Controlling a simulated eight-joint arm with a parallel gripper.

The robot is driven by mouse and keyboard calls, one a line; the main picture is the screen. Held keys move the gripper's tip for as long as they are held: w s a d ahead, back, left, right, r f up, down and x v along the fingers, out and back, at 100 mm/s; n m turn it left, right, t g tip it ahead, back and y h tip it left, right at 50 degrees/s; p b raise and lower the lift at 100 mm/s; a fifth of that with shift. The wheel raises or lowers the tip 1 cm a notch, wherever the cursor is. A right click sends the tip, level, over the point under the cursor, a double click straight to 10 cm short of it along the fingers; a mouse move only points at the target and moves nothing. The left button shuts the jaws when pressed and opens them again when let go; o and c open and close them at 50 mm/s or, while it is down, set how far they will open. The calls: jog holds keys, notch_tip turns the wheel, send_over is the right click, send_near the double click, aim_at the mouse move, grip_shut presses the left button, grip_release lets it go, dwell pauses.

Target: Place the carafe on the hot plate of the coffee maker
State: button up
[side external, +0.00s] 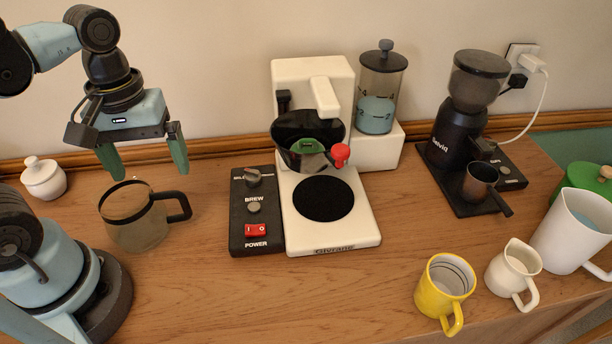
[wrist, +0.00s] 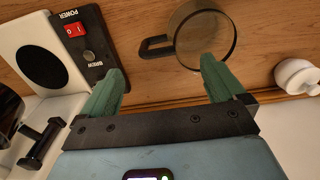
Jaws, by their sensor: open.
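The carafe (side external: 137,222) is a glass pot with a black rim and black handle. It stands upright on the wooden counter, left of the coffee maker, its handle pointing right. It also shows in the wrist view (wrist: 208,38). My gripper (side external: 146,174) is open and empty, its green fingers above the carafe and apart from it; the wrist view shows it too (wrist: 163,75). The white coffee maker (side external: 310,75) has a round black hot plate (side external: 323,198) on its base, with nothing on it. Its black filter basket (side external: 308,135) with a red knob is above the plate's back.
A black control panel (side external: 256,215) lies between carafe and hot plate. A white lidded jar (side external: 43,178) is at left. A black grinder (side external: 460,135), yellow mug (side external: 444,290), small white pitcher (side external: 512,270) and larger white jug (side external: 575,232) stand at right. The counter before the coffee maker is free.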

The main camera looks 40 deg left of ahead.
aim_at(165, 193)
jog(key=shift+w+f, duration=0.15)
jog(key=shift+f, duration=2.25)
jog(key=shift+w+f, duration=0.1)
jog(key=shift+f, duration=2.25)
jog(key=shift+c, duration=0.4)
jog(key=c, duration=1.5)
jog(key=shift+o, duration=0.2)
jog(key=shift+r, duration=0.1)
notch_tip(165, 193, up, 9)
jog(key=shift+w+r, duration=0.25)
jog(key=shift+r, duration=0.25)
jog(key=shift+w+r+m, duration=0.6)
jog(key=shift+w+m, duration=0.9)
jog(key=shift+w, duration=0.65)
jog(key=shift+w+r+m, duration=0.65)
jog(key=shift+w+m, duration=0.85)
jog(key=shift+w, duration=0.7)
jog(key=shift+w+r+m, duration=0.6)
jog(key=shift+w+m, duration=0.9)
jog(key=shift+w, duration=0.65)
